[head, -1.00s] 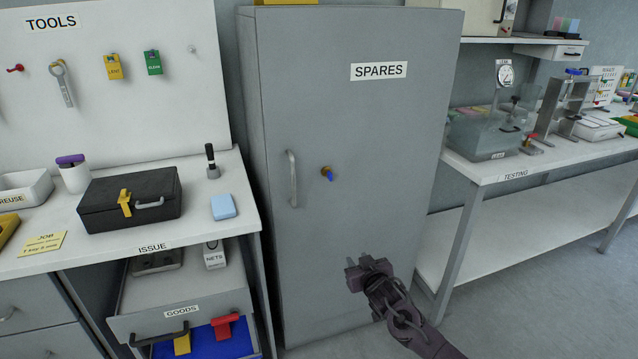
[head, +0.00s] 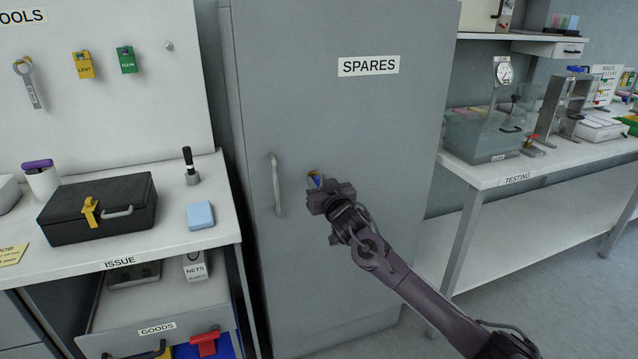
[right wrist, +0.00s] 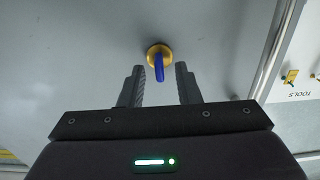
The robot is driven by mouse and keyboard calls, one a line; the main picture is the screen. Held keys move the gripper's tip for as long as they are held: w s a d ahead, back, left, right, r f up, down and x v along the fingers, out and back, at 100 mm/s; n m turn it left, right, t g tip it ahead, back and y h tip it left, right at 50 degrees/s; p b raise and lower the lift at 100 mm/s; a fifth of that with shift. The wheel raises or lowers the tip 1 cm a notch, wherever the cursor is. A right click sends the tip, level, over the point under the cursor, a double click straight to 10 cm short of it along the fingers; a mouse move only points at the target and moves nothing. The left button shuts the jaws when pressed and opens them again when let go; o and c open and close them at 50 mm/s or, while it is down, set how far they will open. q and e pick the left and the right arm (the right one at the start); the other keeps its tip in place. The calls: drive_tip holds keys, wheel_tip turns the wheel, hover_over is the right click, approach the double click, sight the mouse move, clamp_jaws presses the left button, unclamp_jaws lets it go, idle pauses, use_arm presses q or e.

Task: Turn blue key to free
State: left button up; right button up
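The blue key (head: 317,179) sits in a brass lock on the grey SPARES cabinet door (head: 300,110), right of the door handle. My right gripper (head: 322,186) is at the lock and partly hides the key in the head view. In the right wrist view the blue key (right wrist: 158,68) hangs from the round brass lock (right wrist: 159,53), between the two open fingers of my right gripper (right wrist: 160,80). A gap shows on both sides of the key, so the fingers do not clasp it. My left gripper is not in view.
The cabinet's vertical handle (head: 276,184) is just left of the lock. An ISSUE counter with a black case (head: 97,212) and an open GOODS drawer (head: 150,327) stands left. The TESTING bench (head: 540,185) stands right.

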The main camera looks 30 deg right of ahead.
drive_tip(key=shift+w, duration=0.3)
clamp_jaws()
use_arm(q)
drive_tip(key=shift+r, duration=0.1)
